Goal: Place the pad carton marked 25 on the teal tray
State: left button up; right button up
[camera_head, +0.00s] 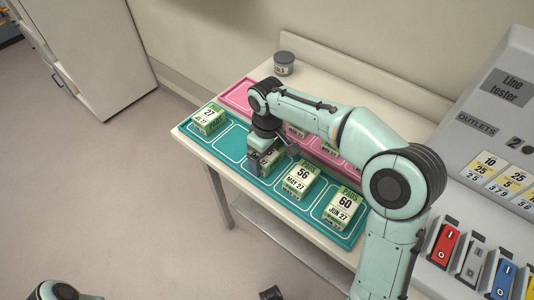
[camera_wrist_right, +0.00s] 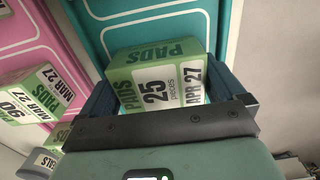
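The green-and-white pad carton marked 25 (camera_wrist_right: 165,85) sits between the two fingers of my right gripper (camera_wrist_right: 158,95), which touch its sides. In the head view this carton (camera_head: 271,160) is partly hidden by my right gripper (camera_head: 266,150). It is at a middle compartment of the teal tray (camera_head: 232,166); I cannot tell whether it rests on the tray or hangs just above. The teal tray also holds cartons marked 27 (camera_head: 209,118), 56 (camera_head: 301,178) and 60 (camera_head: 343,207). Of my left arm only small parts show at the bottom edge; its fingers are not clear.
A pink tray (camera_head: 236,95) with cartons lies behind the teal one, partly hidden by my right arm. A lidded grey jar (camera_head: 284,63) stands at the back of the table. A grey line tester (camera_head: 500,130) stands at the right. The compartment beside the 27 carton is empty.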

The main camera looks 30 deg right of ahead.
notch_tip(320, 180, up, 12)
jog(key=p, duration=0.3)
jog(key=shift+r, duration=0.15)
dwell(0.7)
